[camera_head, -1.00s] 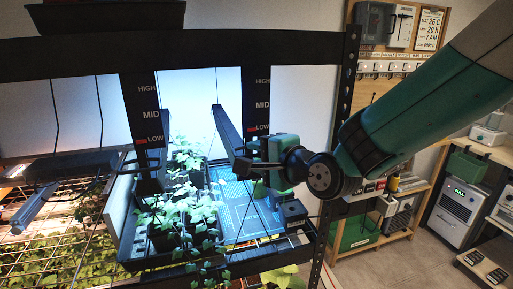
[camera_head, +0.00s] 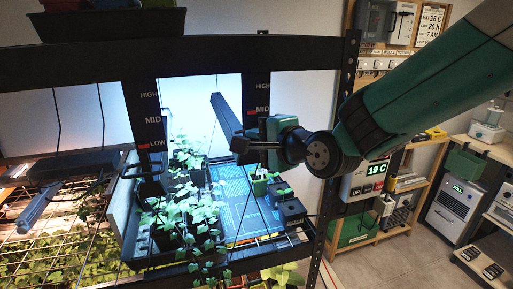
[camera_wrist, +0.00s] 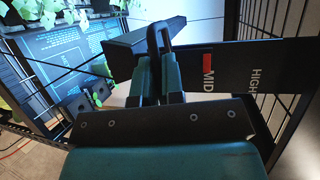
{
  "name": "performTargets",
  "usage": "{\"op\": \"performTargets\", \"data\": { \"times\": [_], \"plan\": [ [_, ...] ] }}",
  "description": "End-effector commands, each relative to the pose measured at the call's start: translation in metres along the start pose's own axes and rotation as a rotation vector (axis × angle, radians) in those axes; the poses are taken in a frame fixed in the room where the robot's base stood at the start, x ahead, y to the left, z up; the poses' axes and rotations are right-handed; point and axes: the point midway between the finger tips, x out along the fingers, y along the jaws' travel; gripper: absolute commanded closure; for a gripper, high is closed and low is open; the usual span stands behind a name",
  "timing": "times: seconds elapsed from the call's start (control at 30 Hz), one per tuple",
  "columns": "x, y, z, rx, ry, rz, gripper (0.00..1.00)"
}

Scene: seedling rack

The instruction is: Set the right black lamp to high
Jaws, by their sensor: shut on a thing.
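The right black lamp is a long dark bar (camera_head: 228,118) hanging over the plant tray, also in the wrist view (camera_wrist: 143,40). My gripper (camera_head: 246,142) is at its near end. In the wrist view, my gripper (camera_wrist: 160,62) is shut on the lamp's black loop handle (camera_wrist: 160,34). The right post carries a height scale (camera_head: 262,92); the red marker (camera_wrist: 207,62) is beside MID. HIGH shows farther along the post in the wrist view. In the head view my gripper hides the post's lower part.
A left post (camera_head: 143,110) has its red marker at LOW. Seedlings (camera_head: 180,215) and small black pots stand in the tray below. A rack upright (camera_head: 335,150) stands close to the right of my wrist. A crossbeam (camera_head: 200,55) runs above.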

Motion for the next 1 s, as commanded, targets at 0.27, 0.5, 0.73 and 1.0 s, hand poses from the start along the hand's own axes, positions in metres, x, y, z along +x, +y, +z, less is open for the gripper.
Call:
{"op": "performTargets", "data": {
  "times": [0.27,0.5,0.73,1.0],
  "plan": [
    [-0.012,-0.056,0.004,0.0,0.0,-0.004,1.0],
    [-0.012,-0.059,0.004,-0.001,0.001,-0.008,1.0],
    [-0.012,-0.059,0.004,-0.001,0.001,-0.009,0.67],
    [-0.012,-0.056,0.004,0.0,0.0,-0.003,0.67]
  ]
}}
